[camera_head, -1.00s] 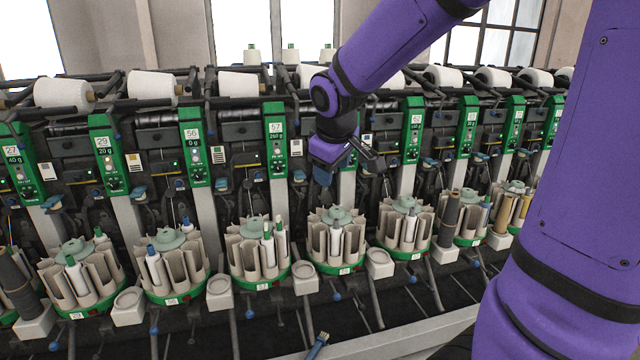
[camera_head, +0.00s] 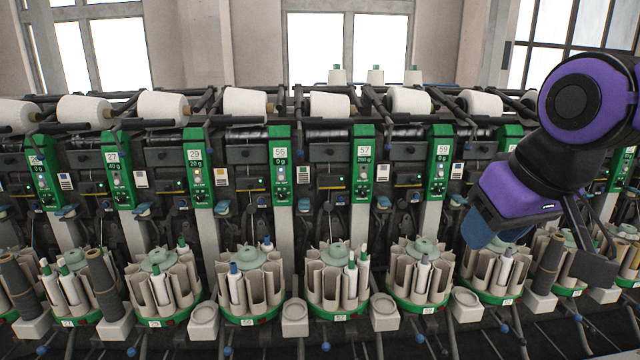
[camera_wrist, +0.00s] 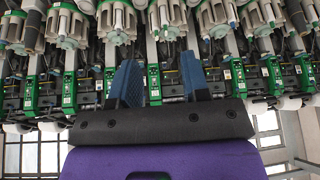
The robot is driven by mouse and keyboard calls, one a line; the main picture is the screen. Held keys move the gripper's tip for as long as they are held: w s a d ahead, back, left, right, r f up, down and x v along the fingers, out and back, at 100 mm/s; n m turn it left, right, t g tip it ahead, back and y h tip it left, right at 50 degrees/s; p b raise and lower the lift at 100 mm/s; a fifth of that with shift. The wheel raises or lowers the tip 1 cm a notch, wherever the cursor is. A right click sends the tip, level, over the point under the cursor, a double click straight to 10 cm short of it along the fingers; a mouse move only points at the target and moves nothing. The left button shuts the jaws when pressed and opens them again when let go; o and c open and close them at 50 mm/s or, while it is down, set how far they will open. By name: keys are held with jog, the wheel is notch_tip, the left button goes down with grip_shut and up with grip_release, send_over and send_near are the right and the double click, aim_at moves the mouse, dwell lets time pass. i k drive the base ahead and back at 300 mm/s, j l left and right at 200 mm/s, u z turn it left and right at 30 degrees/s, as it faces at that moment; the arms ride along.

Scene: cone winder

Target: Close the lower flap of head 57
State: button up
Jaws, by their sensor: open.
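The green post of head 57 (camera_head: 364,165), with its "57" label and display, stands just right of centre in the head view. The dark front of that head (camera_head: 328,160) lies left of the post, above a round magazine of bobbin pockets (camera_head: 337,285). I cannot tell its lower flap apart from the dark parts there, or how it stands. My gripper (camera_head: 490,232) is in front of the heads right of 59, well to the right of head 57. In the wrist view its two blue fingers (camera_wrist: 158,85) are apart with nothing between them.
Similar heads stand on both sides, including 56 (camera_head: 281,165) and 59 (camera_head: 440,165). White yarn cones (camera_head: 330,105) lie along the top. Bobbin magazines and small cups (camera_head: 384,312) stick out below. The wrist view shows the machine upside down.

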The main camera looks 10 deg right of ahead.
aim_at(310, 187)
jog(key=i+j+z, duration=0.15)
jog(key=j, duration=0.25)
jog(key=i+j+z, duration=0.15)
jog(key=j, duration=0.25)
jog(key=i+j+z, duration=0.2)
jog(key=j, duration=0.25)
jog(key=j+z, duration=0.15)
jog(key=j, duration=0.3)
jog(key=i+j+z, duration=0.15)
jog(key=j, duration=0.3)
jog(key=i+u, duration=0.1)
jog(key=i, duration=0.3)
